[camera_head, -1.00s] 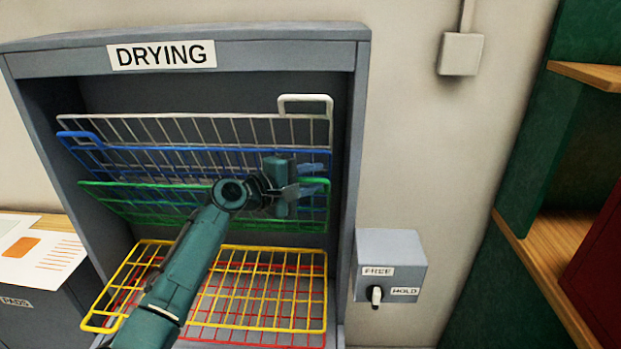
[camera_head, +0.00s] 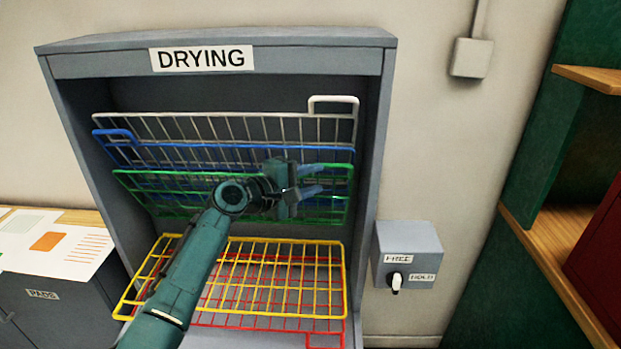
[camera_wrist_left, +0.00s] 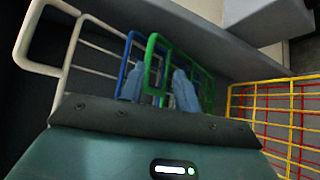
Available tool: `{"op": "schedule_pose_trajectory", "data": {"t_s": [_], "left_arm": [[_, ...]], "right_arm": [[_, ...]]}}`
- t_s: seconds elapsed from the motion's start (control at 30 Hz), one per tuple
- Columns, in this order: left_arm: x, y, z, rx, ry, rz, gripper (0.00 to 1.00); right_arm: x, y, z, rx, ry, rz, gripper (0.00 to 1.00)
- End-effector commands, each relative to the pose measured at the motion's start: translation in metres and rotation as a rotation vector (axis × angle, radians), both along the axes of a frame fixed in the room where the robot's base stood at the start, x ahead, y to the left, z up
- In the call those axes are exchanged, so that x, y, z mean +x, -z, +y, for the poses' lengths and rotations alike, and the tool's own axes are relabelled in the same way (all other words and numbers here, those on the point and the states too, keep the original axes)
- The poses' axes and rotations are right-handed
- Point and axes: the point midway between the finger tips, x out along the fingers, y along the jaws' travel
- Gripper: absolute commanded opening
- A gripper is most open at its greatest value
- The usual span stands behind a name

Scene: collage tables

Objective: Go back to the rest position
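My left gripper (camera_head: 319,177) is in front of the raised green rack (camera_head: 345,218) of the drying cabinet in the head view. Its two fingers point right, stand apart and hold nothing. In the left wrist view the fingers (camera_wrist_left: 158,80) also show apart, with the green rack's wire handle (camera_wrist_left: 150,62) behind them. I cannot tell whether they touch any wire. My left arm reaches up from the bottom of the head view. My right gripper is not in view.
The grey cabinet (camera_head: 384,130) has white (camera_head: 333,99), blue (camera_head: 116,133) and green racks tilted up. Yellow (camera_head: 343,262) and red (camera_head: 325,341) racks lie lower. A FREE/HOLD switch box (camera_head: 408,240) is on the right. A counter with sheets (camera_head: 60,250) is left, wooden shelves (camera_head: 545,245) far right.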

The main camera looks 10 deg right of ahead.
Motion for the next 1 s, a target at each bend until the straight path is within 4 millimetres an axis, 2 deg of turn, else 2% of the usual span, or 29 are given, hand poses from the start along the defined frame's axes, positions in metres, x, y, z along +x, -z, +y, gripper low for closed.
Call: {"op": "schedule_pose_trajectory", "data": {"t_s": [0.47, 0.57, 0.67, 0.77, 0.9, 1.0], "left_arm": [[-0.001, 0.0, 0.0, 0.0, 0.0, 0.0, 0.33], [-0.007, 0.011, 0.005, 0.023, 0.006, -0.011, 0.33], [-0.025, 0.039, 0.019, 0.098, 0.024, -0.051, 0.33], [-0.056, 0.083, 0.045, 0.229, 0.05, -0.111, 0.33], [-0.113, 0.146, 0.097, 0.475, 0.093, -0.193, 0.33], [-0.159, 0.183, 0.14, 0.665, 0.133, -0.226, 0.33]], "right_arm": [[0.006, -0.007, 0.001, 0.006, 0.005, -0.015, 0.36], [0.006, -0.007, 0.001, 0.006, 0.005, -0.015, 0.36], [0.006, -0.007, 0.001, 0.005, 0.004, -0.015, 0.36], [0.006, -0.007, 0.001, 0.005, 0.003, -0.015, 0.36], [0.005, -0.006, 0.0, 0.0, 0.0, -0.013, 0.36], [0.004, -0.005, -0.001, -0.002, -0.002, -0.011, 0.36]]}}
